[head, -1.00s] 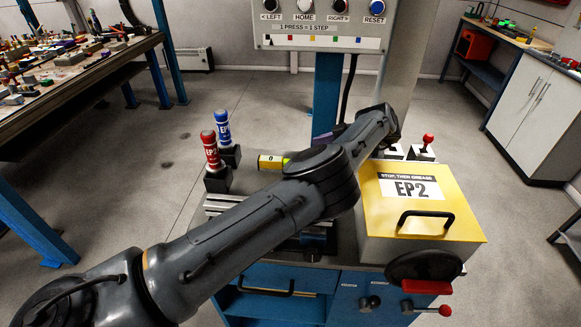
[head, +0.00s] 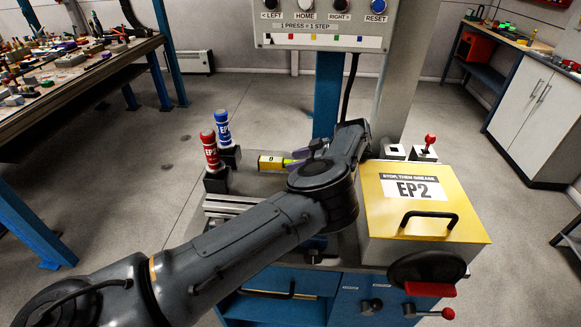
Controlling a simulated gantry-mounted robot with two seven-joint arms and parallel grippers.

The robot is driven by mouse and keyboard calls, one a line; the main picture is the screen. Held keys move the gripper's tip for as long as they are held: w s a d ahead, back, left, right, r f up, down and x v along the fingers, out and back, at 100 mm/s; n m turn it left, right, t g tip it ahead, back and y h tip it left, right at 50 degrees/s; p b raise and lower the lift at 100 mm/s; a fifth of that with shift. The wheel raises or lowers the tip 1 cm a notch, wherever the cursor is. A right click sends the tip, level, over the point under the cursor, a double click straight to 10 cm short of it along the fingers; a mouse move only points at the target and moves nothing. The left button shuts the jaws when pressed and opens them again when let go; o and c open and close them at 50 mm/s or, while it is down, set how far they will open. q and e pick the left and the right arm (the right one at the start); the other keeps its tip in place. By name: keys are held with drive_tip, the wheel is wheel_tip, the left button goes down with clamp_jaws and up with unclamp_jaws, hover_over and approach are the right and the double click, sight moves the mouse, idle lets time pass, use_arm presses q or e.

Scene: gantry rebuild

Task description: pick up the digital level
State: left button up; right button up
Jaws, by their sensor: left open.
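The digital level, as far as I can tell, is the small yellow block (head: 270,162) with a dark mark on its face, lying on the workbench top behind my arm. Its right part is hidden by my left arm and gripper. My left gripper (head: 308,150) is just right of the level's visible end, at about the bench's back edge. It is open, and its fingers are small and partly hidden by my wrist. A small purple patch shows beside the fingers. My right gripper is not in view.
A yellow box marked EP2 (head: 380,215) stands to the right. A button panel (head: 325,28) rises behind. A red-knobbed lever (head: 429,142) is at the back right.

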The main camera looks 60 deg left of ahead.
use_arm(q)
clamp_jaws()
idle(0.4)
drive_tip(key=shift+r, duration=0.1)
